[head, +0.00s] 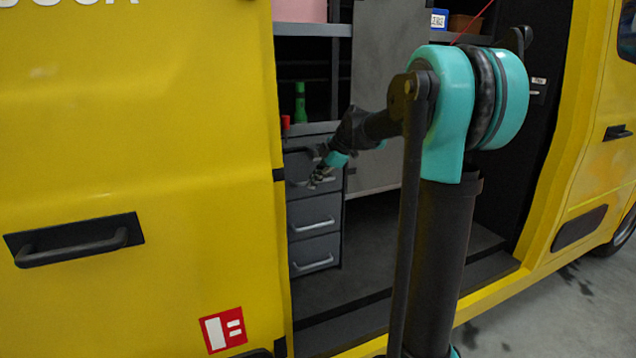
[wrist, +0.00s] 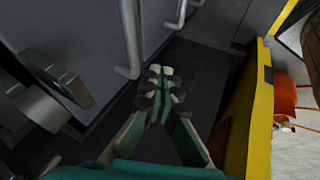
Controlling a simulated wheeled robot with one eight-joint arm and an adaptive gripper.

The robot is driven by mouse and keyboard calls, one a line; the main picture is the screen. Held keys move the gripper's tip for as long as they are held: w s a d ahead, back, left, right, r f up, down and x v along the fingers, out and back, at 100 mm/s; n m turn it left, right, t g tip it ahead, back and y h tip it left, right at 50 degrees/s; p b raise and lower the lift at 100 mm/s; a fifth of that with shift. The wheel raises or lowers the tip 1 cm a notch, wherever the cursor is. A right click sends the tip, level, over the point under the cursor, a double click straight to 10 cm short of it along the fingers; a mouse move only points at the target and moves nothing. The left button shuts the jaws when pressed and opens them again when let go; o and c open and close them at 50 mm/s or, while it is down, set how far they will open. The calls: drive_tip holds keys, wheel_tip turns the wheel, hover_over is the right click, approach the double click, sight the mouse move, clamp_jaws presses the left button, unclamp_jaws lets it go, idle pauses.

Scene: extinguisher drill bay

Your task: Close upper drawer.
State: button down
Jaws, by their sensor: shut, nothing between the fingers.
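A grey drawer cabinet stands inside the yellow van. Its upper drawer (head: 298,166) is partly hidden by my arm, and I cannot tell how far it stands out. The middle drawer (head: 313,211) and the bottom drawer (head: 314,248) show below it with pale bar handles. My gripper (head: 319,181) is in front of the upper drawer's face, close to it; contact cannot be made out. In the wrist view, my gripper (wrist: 159,72) has its fingertips together and holds nothing. A drawer handle (wrist: 130,42) is just to the left of the fingertips.
The yellow sliding door (head: 130,170) stands left of the cabinet. A green bottle (head: 300,103) and a red item (head: 285,122) are on top of it. A grey panel (head: 378,100) is behind my arm. The van floor (head: 375,245) right of the drawers is clear.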

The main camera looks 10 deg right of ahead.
drive_tip(key=v, duration=1)
drive_tip(key=s+d+f+m+h, duration=0.3)
drive_tip(key=s+f+m, duration=0.7)
drive_tip(key=s+f, duration=0.5)
drive_tip(key=s+d+f+m+h, duration=0.2)
drive_tip(key=s+f+m, duration=0.8)
drive_tip(key=s+f, duration=0.5)
drive_tip(key=shift+d+m+h, duration=0.3)
drive_tip(key=shift+d+h, duration=0.1)
drive_tip(key=shift+d, duration=0.4)
